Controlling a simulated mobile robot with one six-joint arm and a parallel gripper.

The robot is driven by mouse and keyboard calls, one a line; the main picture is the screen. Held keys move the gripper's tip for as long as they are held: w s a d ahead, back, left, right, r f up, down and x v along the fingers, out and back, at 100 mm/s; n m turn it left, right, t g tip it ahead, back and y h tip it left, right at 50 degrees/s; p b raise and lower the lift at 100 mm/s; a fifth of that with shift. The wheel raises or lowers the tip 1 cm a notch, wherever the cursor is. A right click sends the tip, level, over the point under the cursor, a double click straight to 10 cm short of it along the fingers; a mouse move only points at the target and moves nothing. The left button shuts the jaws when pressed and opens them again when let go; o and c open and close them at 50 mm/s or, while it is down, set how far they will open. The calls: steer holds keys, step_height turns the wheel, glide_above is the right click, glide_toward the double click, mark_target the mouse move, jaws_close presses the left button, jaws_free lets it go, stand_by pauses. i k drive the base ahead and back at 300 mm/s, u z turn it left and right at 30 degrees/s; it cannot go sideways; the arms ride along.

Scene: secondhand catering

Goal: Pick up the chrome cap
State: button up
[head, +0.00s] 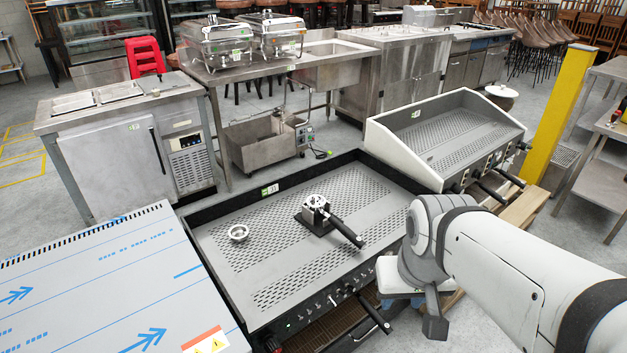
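A small round chrome piece (238,233), which looks like the chrome cap, lies on the left part of a grey perforated worktop (215,245). It looks like a shallow ring or cup; its inside is hard to make out. To its right, a chrome portafilter-like tool (317,208) with a black handle rests on a dark block. My arm enters from the right. The dark end of my gripper (435,325) hangs in front of the worktop's right front corner, well to the right of the cap and apart from it. Its fingers cannot be made out clearly.
The worktop has a raised dark rim and front knobs and handles. A second white-sided unit (380,150) stands behind right, beside a yellow post (560,115). A blue-marked panel (120,285) adjoins on the left. The perforated surface around the cap is clear.

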mark_target(315, 200)
steer(key=u, duration=0.05)
steer(key=k, duration=0.6)
steer(key=z, duration=1.6)
steer(key=i, duration=1.3)
steer(key=u, duration=2.8)
steer(key=i, duration=1)
steer(key=z, duration=0.1)
